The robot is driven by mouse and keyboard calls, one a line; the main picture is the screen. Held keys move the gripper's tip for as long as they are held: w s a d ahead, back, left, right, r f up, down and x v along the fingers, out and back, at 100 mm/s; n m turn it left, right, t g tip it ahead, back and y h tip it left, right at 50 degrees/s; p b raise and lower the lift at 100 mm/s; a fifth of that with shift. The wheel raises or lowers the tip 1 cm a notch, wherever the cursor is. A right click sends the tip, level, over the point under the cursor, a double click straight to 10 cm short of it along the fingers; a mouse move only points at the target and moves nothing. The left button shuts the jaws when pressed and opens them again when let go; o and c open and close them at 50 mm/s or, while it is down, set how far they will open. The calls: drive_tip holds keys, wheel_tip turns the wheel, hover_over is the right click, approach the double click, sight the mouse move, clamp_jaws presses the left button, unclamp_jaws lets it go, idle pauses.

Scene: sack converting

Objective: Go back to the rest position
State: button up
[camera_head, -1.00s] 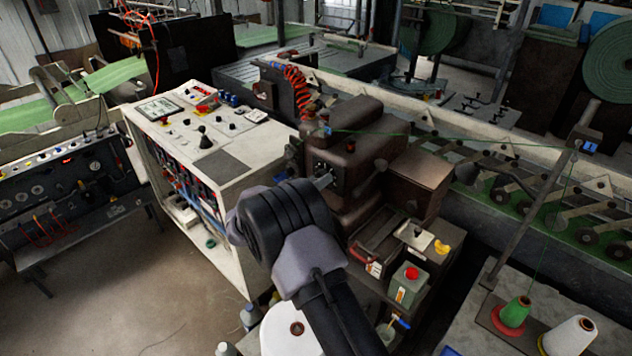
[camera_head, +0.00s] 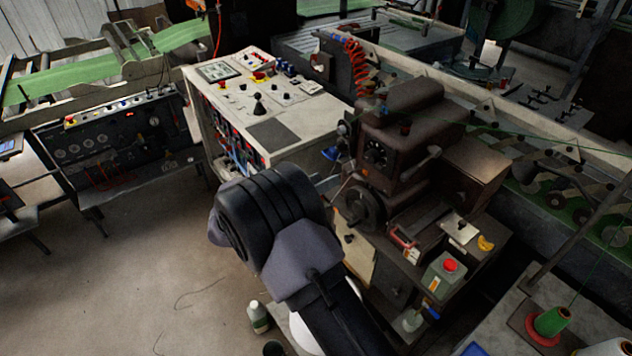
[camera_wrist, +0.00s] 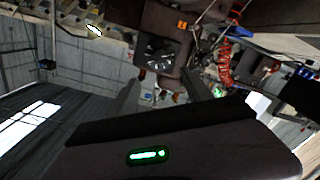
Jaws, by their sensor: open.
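My arm shows in the middle of the head view, with its dark, banded wrist in front of a brown sewing machine (camera_head: 400,145). The arm hides most of my gripper there. In the wrist view my gripper (camera_wrist: 162,78) has its two grey fingers spread apart, with nothing between them. The machine, with a dark round dial, is beyond the fingertips in that view. I cannot tell the exact gap between the fingers and the machine.
A white control cabinet (camera_head: 275,131) stands behind and left of my arm. A green box with a red button (camera_head: 442,277) is right of the arm. A bottle (camera_head: 258,316) and thread cones, one green (camera_head: 552,321), are near the front. Open floor (camera_head: 150,270) lies to the left.

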drive_tip(key=shift+s+a, duration=0.45)
drive_tip(key=shift+a, duration=0.15)
drive_tip(key=w+d+r+m+t+y+b, duration=0.25)
drive_tip(key=w+r+y+b, duration=0.25)
drive_tip(key=w+r+y, duration=0.25)
drive_tip(key=s+r+n+y+b, duration=0.2)
drive_tip(key=s+r+y+b, duration=0.2)
drive_tip(key=s+r+y, duration=0.35)
drive_tip(key=s+d+f+g+b, duration=0.1)
drive_tip(key=s+f, duration=0.4)
drive_tip(key=s, duration=0.6)
drive_tip(key=s+d+f+g+b, duration=0.1)
drive_tip(key=s+d+f+g, duration=0.2)
drive_tip(key=s, duration=0.8)
drive_tip(key=s+d+f+g+b, duration=0.2)
drive_tip(key=s+f, duration=0.5)
drive_tip(key=s, duration=0.4)
drive_tip(key=shift+d+n+g+y, duration=0.4)
drive_tip(key=shift+d+g, duration=0.15)
drive_tip(key=shift+d, duration=0.1)
